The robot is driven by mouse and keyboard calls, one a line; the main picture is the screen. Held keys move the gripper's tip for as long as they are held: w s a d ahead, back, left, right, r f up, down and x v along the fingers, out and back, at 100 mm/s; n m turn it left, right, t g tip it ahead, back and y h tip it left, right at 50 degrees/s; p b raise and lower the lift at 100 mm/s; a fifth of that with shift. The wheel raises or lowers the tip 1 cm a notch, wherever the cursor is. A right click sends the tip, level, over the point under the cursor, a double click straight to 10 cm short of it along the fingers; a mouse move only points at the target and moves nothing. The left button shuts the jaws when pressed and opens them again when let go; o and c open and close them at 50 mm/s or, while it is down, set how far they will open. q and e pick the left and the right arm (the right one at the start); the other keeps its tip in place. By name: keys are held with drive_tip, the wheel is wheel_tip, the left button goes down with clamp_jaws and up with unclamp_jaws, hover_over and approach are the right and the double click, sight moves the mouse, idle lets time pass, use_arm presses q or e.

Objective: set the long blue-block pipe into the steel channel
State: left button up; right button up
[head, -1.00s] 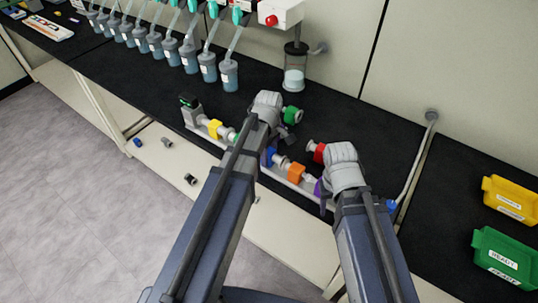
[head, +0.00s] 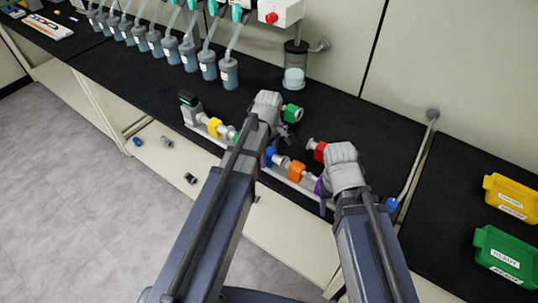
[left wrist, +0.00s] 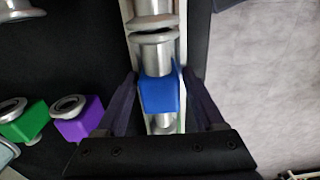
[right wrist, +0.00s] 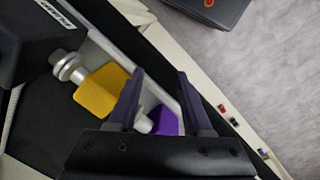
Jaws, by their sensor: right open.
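The steel channel (head: 291,184) runs along the front of the black bench with several coloured-block pipes in line. My left gripper (left wrist: 162,78) has its fingers close against both sides of the blue block of a silver pipe (left wrist: 158,95), which lies along the channel line; how deep it sits I cannot tell. The blue block also shows in the head view (head: 271,154), beside an orange block (head: 297,171). My right gripper (right wrist: 160,72) is open around a purple block (right wrist: 163,120), and a yellow block (right wrist: 102,90) lies beside it. My forearms hide parts of the channel.
A green-block pipe (head: 293,112) and a red-block pipe (head: 317,150) stand behind the channel. Several flasks (head: 188,58) line the back. Yellow (head: 510,197) and green (head: 505,255) bins stand at right. Small parts (head: 166,141) lie below the bench's front edge.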

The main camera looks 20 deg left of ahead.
use_arm(q)
drive_tip(key=shift+o, duration=1)
wheel_tip(320, 180, up, 8)
drive_tip(key=p, duration=0.8)
drive_tip(key=shift+f, duration=0.1)
use_arm(e)
wheel_tip(320, 180, up, 8)
drive_tip(key=shift+f, duration=0.1)
